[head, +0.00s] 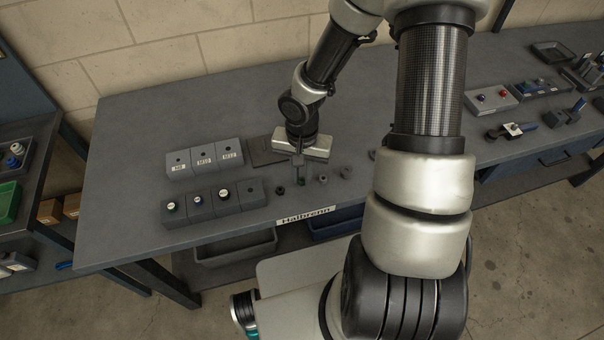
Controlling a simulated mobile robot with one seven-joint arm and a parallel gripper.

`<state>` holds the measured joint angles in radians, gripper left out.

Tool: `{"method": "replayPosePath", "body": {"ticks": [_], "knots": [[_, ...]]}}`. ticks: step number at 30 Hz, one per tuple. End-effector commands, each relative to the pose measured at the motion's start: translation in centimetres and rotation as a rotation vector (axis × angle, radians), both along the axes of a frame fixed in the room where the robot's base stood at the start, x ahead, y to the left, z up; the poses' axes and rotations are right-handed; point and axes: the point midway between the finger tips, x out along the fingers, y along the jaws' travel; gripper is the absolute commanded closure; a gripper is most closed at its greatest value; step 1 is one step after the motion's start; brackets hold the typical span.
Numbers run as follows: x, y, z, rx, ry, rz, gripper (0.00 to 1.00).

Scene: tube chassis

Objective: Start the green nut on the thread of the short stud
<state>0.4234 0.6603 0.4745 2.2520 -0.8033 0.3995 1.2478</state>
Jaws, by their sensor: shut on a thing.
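My gripper (300,172) points down over the front part of the grey bench, right of the block rows. It is shut on a small green piece, the green nut (301,182), which shows low between the fingers, close to the bench top. The nut is tiny here and partly covered by the fingers. I cannot make out the short stud for certain. Whether the nut touches a thread under it cannot be told from this view.
Small dark round pieces stand close by, left (280,190) and right (323,180) of my gripper. A labelled block row (204,159) and a front block row (212,201) with coloured tops lie left. A dark flat plate (264,151) is behind. The left bench top is clear.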

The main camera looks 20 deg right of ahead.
Motion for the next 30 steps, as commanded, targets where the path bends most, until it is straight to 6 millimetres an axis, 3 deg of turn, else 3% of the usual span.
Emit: {"method": "replayPosePath", "body": {"ticks": [5,15,18,23,30], "knots": [[1.4,-0.4,0.2,-0.011,-0.007,-0.003,1.0],[11.9,-2.8,3.8,-0.031,-0.012,-0.013,1.0],[13.8,-2.9,5.0,-0.015,-0.006,-0.008,1.0],[15.0,-3.0,5.9,0.0,-0.001,0.0,1.0],[15.0,-3.0,4.7,0.0,0.001,0.0,1.0]]}}
